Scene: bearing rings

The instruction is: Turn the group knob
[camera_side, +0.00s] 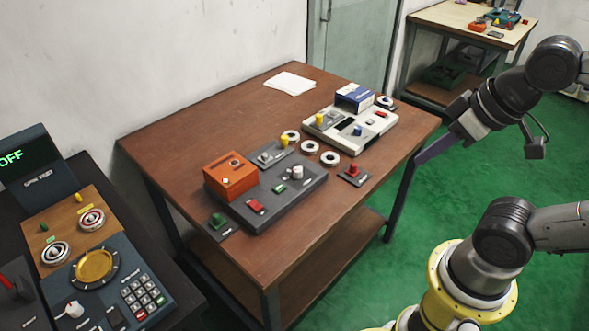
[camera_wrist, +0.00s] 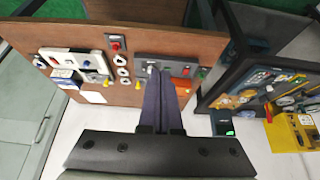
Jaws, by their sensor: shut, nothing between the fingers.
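A dark grey panel (camera_side: 262,203) lies on the brown table and carries a white knob (camera_side: 297,172), a red switch (camera_side: 255,206) and a green button (camera_side: 280,188). Another pale knob (camera_side: 74,309) stands on the dark console at the lower left. No readable label tells which one is the group knob. My gripper (camera_side: 419,160) is shut and empty, in the air off the table's right edge, apart from both knobs. In the wrist view my shut fingers (camera_wrist: 161,76) overlap the grey panel (camera_wrist: 185,62) in the picture and hide part of it.
An orange box (camera_side: 230,181) stands at the panel's left end. Several bearing rings (camera_side: 310,147) lie between the panel and a white panel (camera_side: 367,141) with a blue-white box (camera_side: 354,96). A red-button block (camera_side: 352,176) sits near the front edge. The table's back left is bare.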

